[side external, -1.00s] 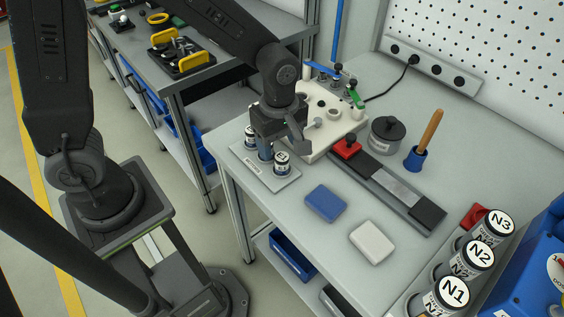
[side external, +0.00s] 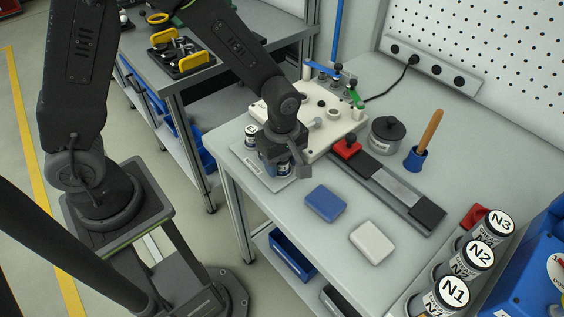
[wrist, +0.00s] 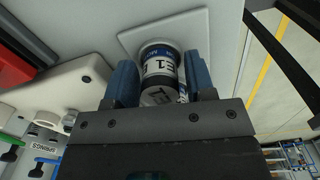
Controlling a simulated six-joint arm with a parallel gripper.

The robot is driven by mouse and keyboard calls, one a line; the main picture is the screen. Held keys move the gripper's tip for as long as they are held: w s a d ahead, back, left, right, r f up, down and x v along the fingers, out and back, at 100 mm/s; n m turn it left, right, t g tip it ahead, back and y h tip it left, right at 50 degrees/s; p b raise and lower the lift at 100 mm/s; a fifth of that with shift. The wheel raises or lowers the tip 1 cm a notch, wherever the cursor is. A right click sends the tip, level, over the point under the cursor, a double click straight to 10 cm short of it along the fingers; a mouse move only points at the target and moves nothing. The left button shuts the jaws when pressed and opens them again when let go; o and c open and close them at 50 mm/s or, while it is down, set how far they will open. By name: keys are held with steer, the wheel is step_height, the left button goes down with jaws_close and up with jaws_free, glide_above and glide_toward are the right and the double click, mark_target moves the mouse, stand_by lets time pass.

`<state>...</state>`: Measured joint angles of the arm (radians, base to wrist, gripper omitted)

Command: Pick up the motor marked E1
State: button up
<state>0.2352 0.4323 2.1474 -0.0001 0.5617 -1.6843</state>
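In the side view my gripper (side external: 277,168) is low over the plate (side external: 243,157) at the bench's left end and hides most of this motor.
A cream fixture block (side external: 320,125) is close behind my gripper. A red clamp (side external: 347,147) and dark rail (side external: 385,183) are to its right. Blue (side external: 325,204) and white (side external: 372,242) blocks lie in front. Motors marked N1 to N3 (side external: 470,260) stand far right.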

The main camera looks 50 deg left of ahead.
steer(key=c, duration=0.7)
steer(key=shift+c, duration=0.2)
